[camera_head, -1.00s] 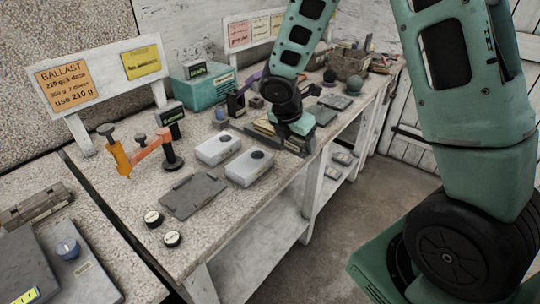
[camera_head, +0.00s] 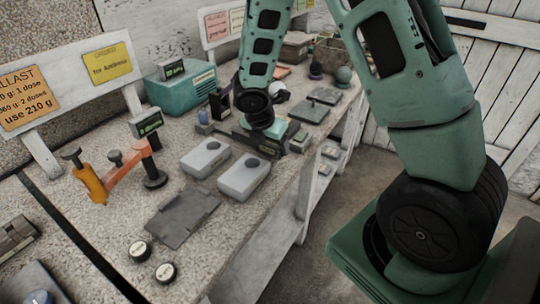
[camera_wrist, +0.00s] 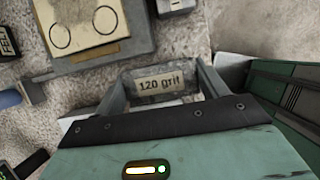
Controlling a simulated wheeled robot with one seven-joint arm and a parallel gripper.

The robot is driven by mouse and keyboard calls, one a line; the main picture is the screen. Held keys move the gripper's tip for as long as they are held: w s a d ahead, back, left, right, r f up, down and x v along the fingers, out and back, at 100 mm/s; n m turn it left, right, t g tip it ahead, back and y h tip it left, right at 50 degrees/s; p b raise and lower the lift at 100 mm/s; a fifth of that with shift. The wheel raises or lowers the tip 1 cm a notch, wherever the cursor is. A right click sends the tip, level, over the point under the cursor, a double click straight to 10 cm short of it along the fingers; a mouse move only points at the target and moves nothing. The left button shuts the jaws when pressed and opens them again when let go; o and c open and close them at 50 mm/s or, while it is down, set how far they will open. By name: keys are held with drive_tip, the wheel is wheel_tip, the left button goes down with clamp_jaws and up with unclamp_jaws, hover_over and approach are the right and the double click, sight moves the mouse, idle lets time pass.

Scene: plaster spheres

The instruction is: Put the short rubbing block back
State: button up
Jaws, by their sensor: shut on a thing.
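The rubbing block (camera_wrist: 158,84), with a "120 grit" label, is between my gripper's two fingers in the wrist view. My gripper (camera_wrist: 162,88) is shut on it, with a finger at each side. In the head view my gripper (camera_head: 262,136) is low over the middle of the bench, behind two pale boxes. The block is not clear there, as my arm covers it. Whether the block touches what lies below it, I cannot tell.
In the wrist view a grey tray with a beige plate marked with circles (camera_wrist: 88,24) is beyond the fingers. A green item (camera_wrist: 285,95) is close at right. In the head view the pale boxes (camera_head: 205,158) and a grey plate (camera_head: 182,217) lie in front.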

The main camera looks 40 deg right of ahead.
sight(271, 153)
drive_tip(key=shift+f+b, duration=0.45)
drive_tip(key=shift+f, duration=1.4)
drive_tip(key=shift+f, duration=0.15)
drive_tip(key=o, duration=1)
